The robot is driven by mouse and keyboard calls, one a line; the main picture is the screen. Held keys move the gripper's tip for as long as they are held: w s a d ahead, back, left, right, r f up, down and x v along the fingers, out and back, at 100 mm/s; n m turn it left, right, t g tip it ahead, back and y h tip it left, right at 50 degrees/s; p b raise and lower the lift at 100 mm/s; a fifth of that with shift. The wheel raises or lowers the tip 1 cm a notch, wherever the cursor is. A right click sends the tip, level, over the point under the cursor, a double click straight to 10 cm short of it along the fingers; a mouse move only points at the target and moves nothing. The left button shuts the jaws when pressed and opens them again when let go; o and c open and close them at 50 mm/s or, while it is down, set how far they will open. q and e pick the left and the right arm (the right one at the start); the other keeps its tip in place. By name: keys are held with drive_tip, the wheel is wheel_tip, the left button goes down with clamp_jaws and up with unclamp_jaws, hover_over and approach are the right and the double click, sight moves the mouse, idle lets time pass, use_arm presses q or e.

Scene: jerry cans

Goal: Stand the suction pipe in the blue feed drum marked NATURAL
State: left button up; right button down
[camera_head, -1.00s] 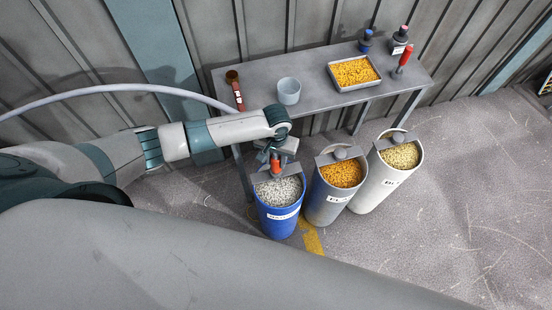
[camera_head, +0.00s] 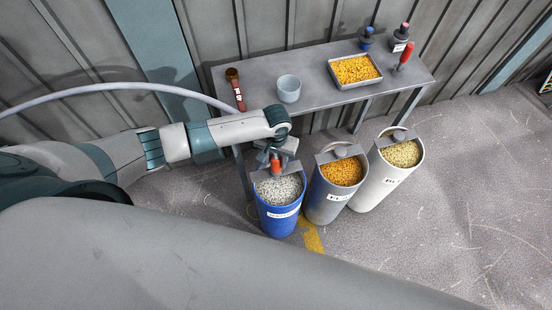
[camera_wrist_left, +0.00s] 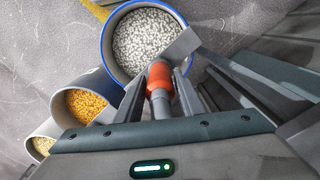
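The blue feed drum (camera_head: 277,220) stands on the floor at the left of the drum row, filled with whitish pellets. Its white label is too blurred to read surely. The suction pipe shows as an orange grip (camera_head: 276,163) upright at the drum's back rim, by a grey bracket. My left gripper (camera_head: 275,155) is directly above that rim. In the left wrist view its fingers lie close on both sides of the orange grip (camera_wrist_left: 160,80) and look shut on it. The drum (camera_wrist_left: 106,48) lies beyond. The pipe's lower end is hidden. My right gripper is not in view.
A grey drum (camera_head: 325,205) with orange pellets and a white drum (camera_head: 372,195) with pale yellow pellets stand to the right. A grey bench (camera_head: 310,95) behind holds a tray (camera_head: 355,71), a cup (camera_head: 288,89), a brush (camera_head: 236,90) and bottles. The floor at right is clear.

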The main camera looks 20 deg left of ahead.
use_arm(q)
drive_tip(key=shift+o, duration=1.3)
wheel_tip(320, 180, up, 17)
drive_tip(key=b, duration=0.2)
drive_tip(key=shift+r+b, duration=0.2)
drive_tip(key=shift+b, duration=0.2)
